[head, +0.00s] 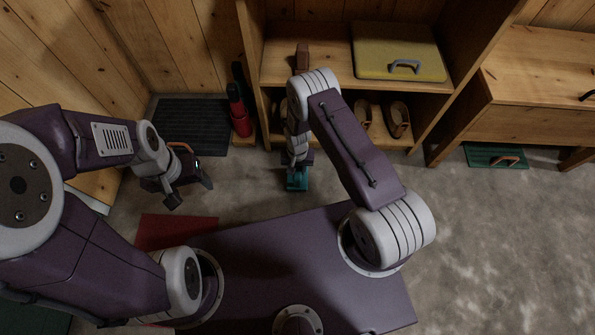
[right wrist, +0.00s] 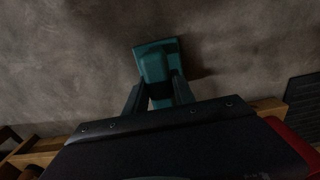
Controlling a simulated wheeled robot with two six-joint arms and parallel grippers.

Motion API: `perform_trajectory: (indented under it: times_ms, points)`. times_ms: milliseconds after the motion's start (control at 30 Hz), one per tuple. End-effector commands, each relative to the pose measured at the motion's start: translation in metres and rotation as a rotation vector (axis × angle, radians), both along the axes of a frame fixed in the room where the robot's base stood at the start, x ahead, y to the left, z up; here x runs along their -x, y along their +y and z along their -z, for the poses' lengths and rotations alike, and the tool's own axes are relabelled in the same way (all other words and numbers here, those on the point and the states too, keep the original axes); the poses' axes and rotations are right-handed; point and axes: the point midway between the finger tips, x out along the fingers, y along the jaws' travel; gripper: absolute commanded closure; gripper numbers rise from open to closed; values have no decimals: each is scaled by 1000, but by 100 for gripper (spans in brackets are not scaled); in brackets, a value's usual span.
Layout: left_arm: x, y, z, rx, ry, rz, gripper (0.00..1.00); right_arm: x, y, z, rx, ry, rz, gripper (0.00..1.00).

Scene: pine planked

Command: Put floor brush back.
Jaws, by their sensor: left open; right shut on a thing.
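The floor brush, a teal block with a teal grip, shows below my right gripper (head: 298,162) in the head view (head: 297,182). In the right wrist view the brush (right wrist: 155,62) sits between the dark fingers of the right gripper (right wrist: 157,100), which is shut on it. The brush is at or just above the grey floor; I cannot tell which. My left gripper (head: 188,190) is open over the floor at the left, in front of a dark mat.
A wooden shelf unit (head: 330,75) stands behind the right gripper, with a yellow case (head: 400,52) on top and sandals (head: 397,118) below. A red holder (head: 239,118) stands left of it by the dark mat (head: 205,112). A bench (head: 540,75) is at the right. Floor between is clear.

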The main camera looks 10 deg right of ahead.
Motion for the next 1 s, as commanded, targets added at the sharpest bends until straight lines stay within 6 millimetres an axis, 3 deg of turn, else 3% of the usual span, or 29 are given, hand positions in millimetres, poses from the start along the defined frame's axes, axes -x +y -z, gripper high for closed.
perform_trajectory:
  times_ms: [167, 200, 267, 533, 633, 1000]
  points:
    - [0, 0, 2, 0, -1, 0, 33, 0, 0, 3, 0, 0, 0, 100]
    - [0, 0, 1, 0, -1, 0, 33, 0, 0, 2, 0, 1, 0, 64]
    - [0, 0, 1, 0, -1, 0, 33, 0, 0, 2, 0, 1, 0, 48]
    - [0, 0, 0, 0, -1, 0, 33, 0, 0, 1, 0, 1, 0, 48]
    - [0, 0, -7, 0, 0, 0, 33, 0, 0, -8, 0, 0, 0, 48]
    - [0, 0, -72, 0, -1, 0, 33, 1, 0, -100, 0, 1, 0, 48]
